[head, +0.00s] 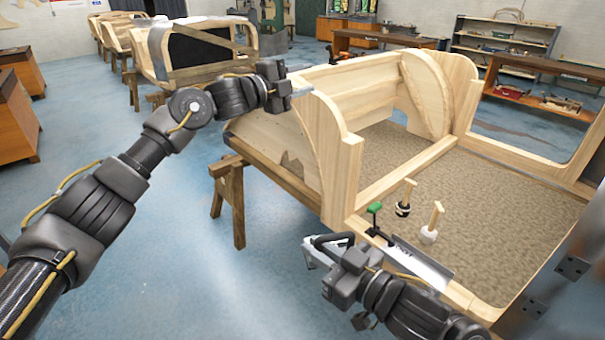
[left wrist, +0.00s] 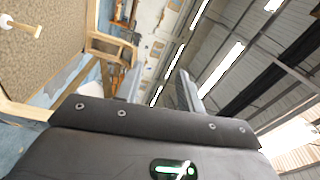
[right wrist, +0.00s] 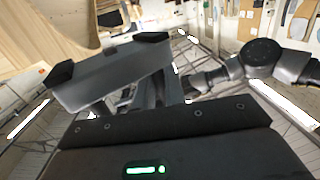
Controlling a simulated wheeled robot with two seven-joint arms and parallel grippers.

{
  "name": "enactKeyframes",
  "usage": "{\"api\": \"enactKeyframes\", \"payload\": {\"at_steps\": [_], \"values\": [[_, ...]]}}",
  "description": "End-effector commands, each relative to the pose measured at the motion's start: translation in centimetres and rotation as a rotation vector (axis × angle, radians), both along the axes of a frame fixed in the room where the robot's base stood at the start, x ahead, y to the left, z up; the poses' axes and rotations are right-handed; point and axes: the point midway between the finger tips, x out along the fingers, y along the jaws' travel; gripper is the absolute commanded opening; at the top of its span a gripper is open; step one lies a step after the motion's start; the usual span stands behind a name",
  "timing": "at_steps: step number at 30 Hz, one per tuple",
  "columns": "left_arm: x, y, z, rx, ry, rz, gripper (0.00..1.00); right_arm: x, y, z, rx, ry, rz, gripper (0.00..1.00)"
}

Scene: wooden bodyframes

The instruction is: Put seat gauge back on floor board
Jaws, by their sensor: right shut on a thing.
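My right gripper (head: 326,254) is shut on a grey piece with black end pads, which I take to be the seat gauge (right wrist: 115,78); it fills the left of the right wrist view, tilted. In the head view it is held outside the frame's near edge, apart from the floor board, and mostly hard to make out. The speckled floor board (head: 480,205) lies inside the wooden body frame (head: 345,165). My left gripper (head: 298,88) is by the frame's upper left side; its fingers (left wrist: 158,88) are apart and empty.
On the board's near side stand two wooden-handled tools, one with a black base (head: 404,203) and one with a white base (head: 431,228). A green-topped tool (head: 374,210) and a long metal plate (head: 418,262) are at the near rail. Trestle legs (head: 232,205) stand at left.

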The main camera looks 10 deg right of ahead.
Motion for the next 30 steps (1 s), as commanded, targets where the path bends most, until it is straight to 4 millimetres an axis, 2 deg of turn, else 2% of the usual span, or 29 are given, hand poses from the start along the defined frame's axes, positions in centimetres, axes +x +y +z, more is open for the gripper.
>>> {"api": "enactKeyframes", "payload": {"at_steps": [1, 3, 5, 6, 9, 12, 15, 21, 24, 27, 30], "values": [[-2.0, -1.4, 2.8, 0.065, -0.087, -0.051, 0.38, 0.0, 0.0, 0.1, 0.001, -0.002, 0.000, 0.00], [-5.1, -3.3, 5.4, 0.169, -0.206, -0.127, 0.38, 0.0, 0.0, 0.1, 0.001, -0.001, 0.000, 0.00], [-8.1, -4.8, 7.2, 0.277, -0.318, -0.199, 0.38, 0.0, 0.0, 0.1, 0.001, -0.001, 0.000, 0.00], [-10.3, -5.6, 8.1, 0.359, -0.398, -0.252, 0.38, 0.0, 0.0, 0.1, 0.001, -0.001, 0.000, 0.00], [-15.7, -7.0, 8.6, 0.588, -0.593, -0.388, 0.38, 0.0, 0.0, 0.0, 0.001, -0.002, 0.000, 0.00], [-20.2, -6.6, 6.9, 0.842, -0.766, -0.541, 0.38, 0.0, 0.0, 0.0, 0.001, -0.002, 0.000, 0.00], [-23.5, -4.3, 3.0, 1.085, -0.879, -0.728, 0.38, 0.0, 0.0, 0.0, 0.001, -0.002, 0.000, 0.00], [-26.8, 0.3, -4.3, 1.290, -0.929, -1.048, 0.38, 0.0, 0.0, 0.0, 0.001, -0.001, 0.001, 0.00], [-28.5, 2.2, -6.2, 1.320, -0.969, -1.203, 0.38, 0.0, 0.0, 0.1, 0.001, -0.001, 0.001, 0.00], [-29.3, 3.0, -6.5, 1.311, -1.020, -1.288, 0.38, 0.0, 0.0, 0.1, 0.001, -0.002, 0.000, 0.00], [-29.5, 2.9, -6.5, 1.294, -1.066, -1.322, 0.38, 0.0, 0.0, 0.1, 0.001, -0.002, 0.000, 0.00]]}}
